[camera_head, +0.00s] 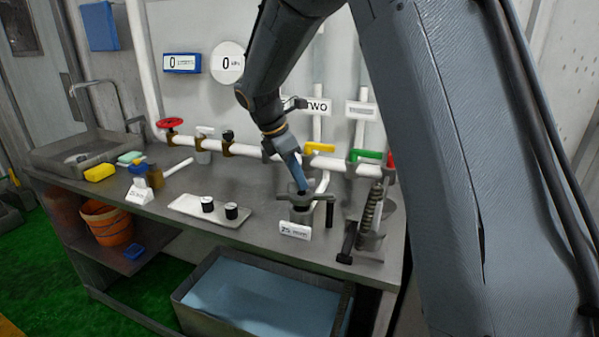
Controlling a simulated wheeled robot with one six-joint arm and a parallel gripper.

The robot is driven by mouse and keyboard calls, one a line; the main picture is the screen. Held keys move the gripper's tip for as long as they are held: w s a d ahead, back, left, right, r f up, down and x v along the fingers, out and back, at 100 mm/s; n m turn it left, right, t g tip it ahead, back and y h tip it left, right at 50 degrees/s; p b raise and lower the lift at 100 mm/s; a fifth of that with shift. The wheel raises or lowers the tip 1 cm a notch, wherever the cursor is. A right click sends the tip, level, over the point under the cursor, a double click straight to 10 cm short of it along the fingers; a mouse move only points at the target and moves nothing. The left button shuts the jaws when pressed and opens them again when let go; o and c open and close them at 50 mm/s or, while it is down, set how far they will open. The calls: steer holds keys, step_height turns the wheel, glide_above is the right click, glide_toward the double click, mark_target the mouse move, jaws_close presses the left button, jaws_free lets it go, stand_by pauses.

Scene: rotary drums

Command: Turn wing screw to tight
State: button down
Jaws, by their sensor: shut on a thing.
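The wing screw (288,198) is a grey bar-like part on top of a small metal fitting (300,212) on the right half of the bench. A small white label (295,231) stands in front of the fitting. My gripper (298,188) points down onto the wing screw from above and is shut on it. The fingertips are small here and partly hide the middle of the screw. How far the screw is turned cannot be told.
A coil spring device (369,215) stands close to the right. A white pipe (250,151) with several valves runs behind. A water-filled tub (262,295) stands below the bench's front edge.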

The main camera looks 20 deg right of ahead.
steer(key=m+g, duration=0.1)
steer(key=m, duration=0.1)
steer(key=m+p, duration=0.1)
steer(key=m, duration=0.1)
steer(key=m+g+p, duration=0.1)
steer(key=m, duration=0.1)
steer(key=shift+w+m+g, duration=0.25)
steer(key=shift+m+g, duration=0.05)
steer(key=m+y, duration=0.1)
steer(key=m, duration=0.2)
steer(key=m+g+y+p, duration=0.1)
steer(key=m, duration=0.2)
steer(key=shift+w+d+g, duration=0.15)
steer(key=shift+d+g, duration=0.05)
steer(key=shift+g, duration=0.1)
steer(key=m+y, duration=0.1)
steer(key=m, duration=0.2)
steer(key=m+y, duration=0.1)
steer(key=m, duration=0.2)
steer(key=shift+d+m+g, duration=0.2)
steer(key=shift+m+g, duration=0.2)
steer(key=m+y, duration=0.1)
steer(key=m, duration=0.2)
steer(key=m+y, duration=0.1)
steer(key=m, duration=0.2)
steer(key=shift+d+y+p, duration=0.15)
steer(key=shift+y+p, duration=0.15)
steer(key=shift+t, duration=0.3)
steer(key=c, duration=1.8)
jaws_free()
